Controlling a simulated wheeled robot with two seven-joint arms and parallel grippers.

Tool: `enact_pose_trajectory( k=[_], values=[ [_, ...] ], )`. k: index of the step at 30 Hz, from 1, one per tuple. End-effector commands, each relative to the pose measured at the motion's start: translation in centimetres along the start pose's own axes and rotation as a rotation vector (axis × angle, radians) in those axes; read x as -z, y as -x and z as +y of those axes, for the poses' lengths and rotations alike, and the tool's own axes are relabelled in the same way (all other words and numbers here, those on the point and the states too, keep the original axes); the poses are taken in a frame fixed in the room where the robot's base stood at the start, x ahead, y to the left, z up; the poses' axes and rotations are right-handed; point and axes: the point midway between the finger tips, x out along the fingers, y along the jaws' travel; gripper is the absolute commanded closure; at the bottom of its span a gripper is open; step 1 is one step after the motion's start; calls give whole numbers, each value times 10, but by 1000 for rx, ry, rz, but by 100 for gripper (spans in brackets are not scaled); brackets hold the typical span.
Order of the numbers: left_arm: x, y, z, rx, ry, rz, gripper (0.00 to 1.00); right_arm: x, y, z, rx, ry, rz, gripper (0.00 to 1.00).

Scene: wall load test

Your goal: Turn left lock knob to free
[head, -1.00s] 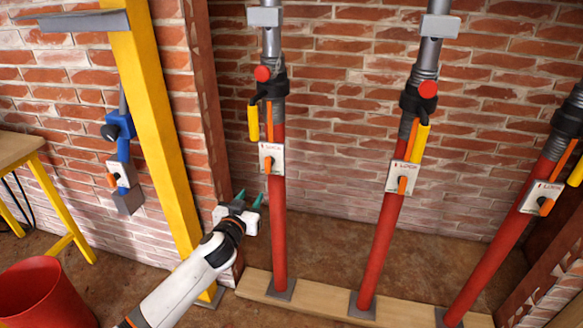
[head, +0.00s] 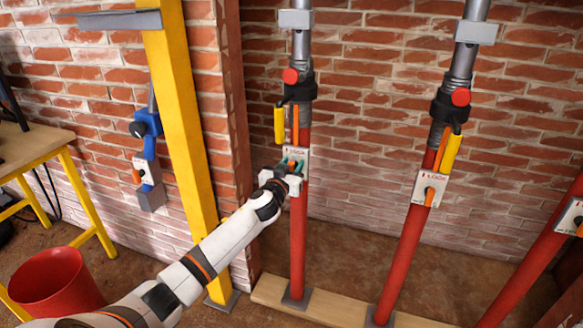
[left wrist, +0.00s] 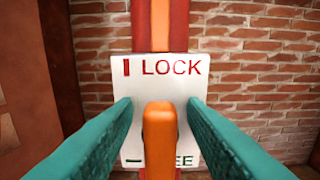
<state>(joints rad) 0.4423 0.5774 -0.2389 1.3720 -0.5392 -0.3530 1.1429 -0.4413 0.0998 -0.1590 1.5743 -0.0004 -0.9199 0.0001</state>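A green bar and the partly hidden word FREE are lower on the plate. In the head view this plate (head: 302,151) sits on the left red prop (head: 297,235), and my gripper covers most of the knob. My left gripper (head: 290,167) is at the plate. In the left wrist view its teal fingers (left wrist: 160,108) are open, one on each side of the knob, with gaps visible. My right gripper is out of view.
A middle prop with its own lock plate (head: 428,188) and a right prop (head: 530,268) stand to the right. A yellow post (head: 185,140) and a red bucket (head: 55,282) are on the left. A wooden sill (head: 270,291) runs below.

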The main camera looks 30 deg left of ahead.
Motion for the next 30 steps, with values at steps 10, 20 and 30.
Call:
enact_pose_trajectory(
  k=[10, 20, 30],
  values=[
    [0, -2, 0, 0, 0, 0, 72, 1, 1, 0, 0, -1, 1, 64],
    [0, -1, 0, 0, -6, 0, 100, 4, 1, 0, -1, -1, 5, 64],
    [0, -1, -2, 0, -138, 1, 100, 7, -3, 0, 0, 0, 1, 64]
  ],
)
